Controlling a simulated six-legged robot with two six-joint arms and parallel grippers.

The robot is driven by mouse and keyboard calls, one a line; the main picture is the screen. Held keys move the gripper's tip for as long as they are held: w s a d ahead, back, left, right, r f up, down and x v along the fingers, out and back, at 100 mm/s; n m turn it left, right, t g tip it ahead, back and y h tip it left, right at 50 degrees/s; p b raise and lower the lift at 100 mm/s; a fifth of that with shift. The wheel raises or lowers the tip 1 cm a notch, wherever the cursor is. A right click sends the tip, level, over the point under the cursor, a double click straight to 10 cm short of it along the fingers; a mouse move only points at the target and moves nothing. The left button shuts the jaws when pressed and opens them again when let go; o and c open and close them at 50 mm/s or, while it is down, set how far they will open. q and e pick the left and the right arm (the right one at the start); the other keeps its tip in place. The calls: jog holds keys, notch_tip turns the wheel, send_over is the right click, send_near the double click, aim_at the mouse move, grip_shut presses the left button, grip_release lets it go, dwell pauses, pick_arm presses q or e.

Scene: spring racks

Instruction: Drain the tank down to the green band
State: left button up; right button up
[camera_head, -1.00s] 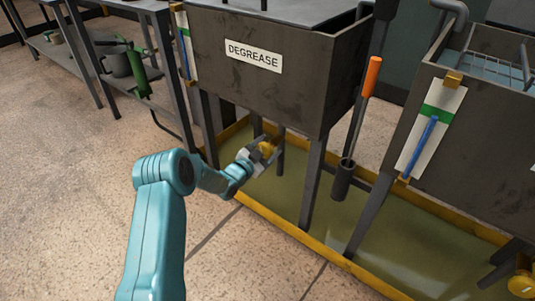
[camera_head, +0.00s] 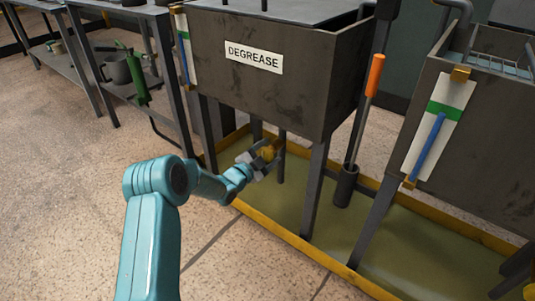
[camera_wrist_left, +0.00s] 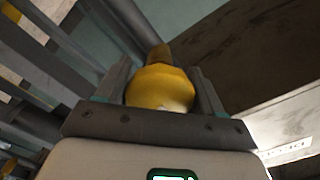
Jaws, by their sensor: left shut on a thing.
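The dark tank labelled DEGREASE (camera_head: 275,93) stands on legs over a yellow-edged tray. My left gripper (camera_head: 262,154) is under this tank, shut on a yellow valve knob (camera_head: 268,152). In the left wrist view the knob (camera_wrist_left: 160,88) sits between the two fingers. A level gauge (camera_head: 182,48) is on this tank's left edge, with a blue column and a small green band (camera_head: 184,32) near the column's top; the exact level is too small to read. My right gripper is not in view.
A second tank (camera_head: 485,135) at right has its own gauge with a green band (camera_head: 444,111). An orange-handled tool (camera_head: 375,75) stands in a dark holder (camera_head: 345,186) between the tanks. Shelving (camera_head: 90,65) is at left. The tray rim (camera_head: 290,237) crosses the floor below the tanks.

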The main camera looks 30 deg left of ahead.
pick_arm(q)
jog(key=shift+f, duration=0.15)
jog(key=o, duration=1)
jog(key=shift+s+a, duration=0.1)
jog(key=shift+s, duration=0.2)
jog(key=shift+s+a+p, duration=0.2)
jog(key=shift+s+p, duration=0.6)
jog(key=shift+s, duration=1.85)
jog(key=shift+s+a+p, duration=0.15)
jog(key=shift+s+p, duration=0.6)
jog(key=shift+s, duration=1.85)
jog(key=shift+s+a+p, duration=0.2)
jog(key=shift+s+p, duration=0.6)
jog(key=shift+s, duration=1.85)
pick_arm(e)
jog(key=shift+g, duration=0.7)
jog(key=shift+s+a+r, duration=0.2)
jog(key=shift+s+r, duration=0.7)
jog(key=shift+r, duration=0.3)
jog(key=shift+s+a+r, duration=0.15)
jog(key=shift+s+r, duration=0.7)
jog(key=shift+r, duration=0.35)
